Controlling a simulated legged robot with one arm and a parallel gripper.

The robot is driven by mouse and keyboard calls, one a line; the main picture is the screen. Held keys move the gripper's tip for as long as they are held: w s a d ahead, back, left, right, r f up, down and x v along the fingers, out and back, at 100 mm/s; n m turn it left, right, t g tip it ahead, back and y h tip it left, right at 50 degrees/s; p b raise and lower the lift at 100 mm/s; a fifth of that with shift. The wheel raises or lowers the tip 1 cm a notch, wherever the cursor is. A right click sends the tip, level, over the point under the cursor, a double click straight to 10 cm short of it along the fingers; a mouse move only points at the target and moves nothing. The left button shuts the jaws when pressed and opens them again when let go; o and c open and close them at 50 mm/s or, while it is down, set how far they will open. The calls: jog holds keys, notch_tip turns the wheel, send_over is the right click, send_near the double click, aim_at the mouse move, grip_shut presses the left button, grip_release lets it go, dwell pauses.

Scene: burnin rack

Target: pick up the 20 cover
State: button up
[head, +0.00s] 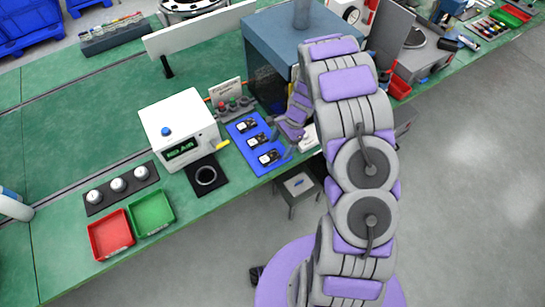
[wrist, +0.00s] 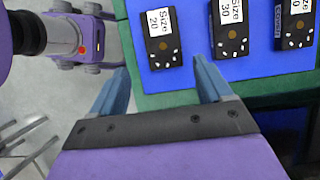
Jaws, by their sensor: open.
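The 20 cover (wrist: 161,36) is a flat black piece with a white "Size 20" label, lying on a blue mat (wrist: 191,45) at the top of the wrist view. In the head view it appears to be the front piece (head: 269,158) of a row on the blue mat. My gripper (wrist: 160,82) is open and empty, its two blue fingers apart. In the wrist view, the cover lies ahead of the gap between the fingertips, not between them. In the head view, the fingers are at the mat's right side, partly hidden by my arm.
A Size 30 piece (wrist: 230,28) and another labelled piece (wrist: 296,20) lie right of the 20 cover. A white box with a display (head: 180,130), a black ring pad (head: 206,177), and red (head: 111,235) and green (head: 152,213) trays stand left on the green bench.

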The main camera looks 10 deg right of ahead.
aim_at(269, 156)
jog(key=a+f, duration=0.1)
jog(key=a, duration=0.1)
jog(key=a+f, duration=0.2)
jog(key=shift+s+a+f+b, duration=0.1)
jog(key=shift+f+b, duration=0.1)
jog(key=shift+b, duration=0.15)
jog(key=shift+a, duration=0.25)
jog(key=shift+d, duration=1.1)
jog(key=c, duration=0.6)
jog(key=shift+a, duration=0.15)
jog(key=c, duration=0.3)
jog(key=shift+a, duration=0.6)
jog(key=shift+c, duration=1.2)
